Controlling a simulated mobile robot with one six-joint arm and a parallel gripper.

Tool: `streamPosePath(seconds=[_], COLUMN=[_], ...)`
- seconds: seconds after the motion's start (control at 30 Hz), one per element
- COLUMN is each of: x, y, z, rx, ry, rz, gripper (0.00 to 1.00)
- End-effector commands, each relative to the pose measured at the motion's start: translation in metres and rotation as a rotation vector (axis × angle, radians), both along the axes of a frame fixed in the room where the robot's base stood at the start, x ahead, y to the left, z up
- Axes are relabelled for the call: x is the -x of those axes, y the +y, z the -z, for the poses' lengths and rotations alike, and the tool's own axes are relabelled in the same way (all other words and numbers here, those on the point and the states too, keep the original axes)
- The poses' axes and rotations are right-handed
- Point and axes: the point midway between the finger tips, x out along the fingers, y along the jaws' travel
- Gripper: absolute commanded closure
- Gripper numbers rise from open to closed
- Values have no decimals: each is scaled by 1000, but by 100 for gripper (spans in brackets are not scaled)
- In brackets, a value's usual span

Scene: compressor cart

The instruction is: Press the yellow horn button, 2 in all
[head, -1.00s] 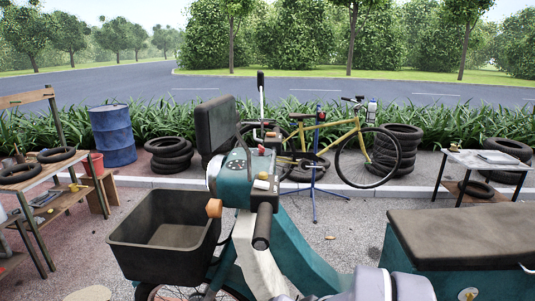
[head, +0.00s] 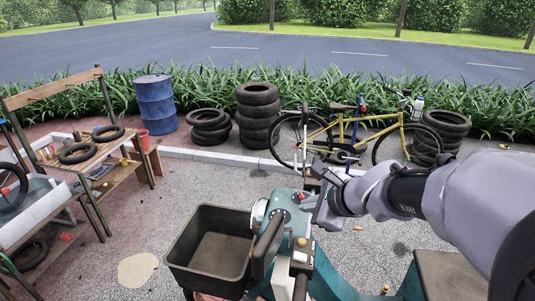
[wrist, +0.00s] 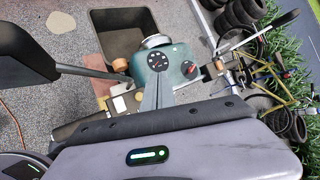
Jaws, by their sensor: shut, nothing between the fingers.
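The yellow horn button (head: 301,242) sits on the dark switch box beside a black handlebar grip of the teal scooter, near the bottom of the head view.
A black basket (head: 213,245) hangs at the scooter's front. Handlebar parts and a mirror (wrist: 22,55) stand close around my gripper. A workbench (head: 85,160), a blue drum (head: 156,103), stacked tyres (head: 257,115) and a yellow bicycle (head: 350,135) stand farther off.

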Motion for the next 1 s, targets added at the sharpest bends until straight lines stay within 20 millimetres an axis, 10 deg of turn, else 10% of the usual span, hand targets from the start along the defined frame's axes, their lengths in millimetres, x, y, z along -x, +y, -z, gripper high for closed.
streamPosePath(seconds=[0.47, 1.0], x=[-1, -1], y=[-1, -1], z=[5, 78], rx=[-5, -4], ry=[2, 2], rz=[7, 6], gripper=[100, 100])
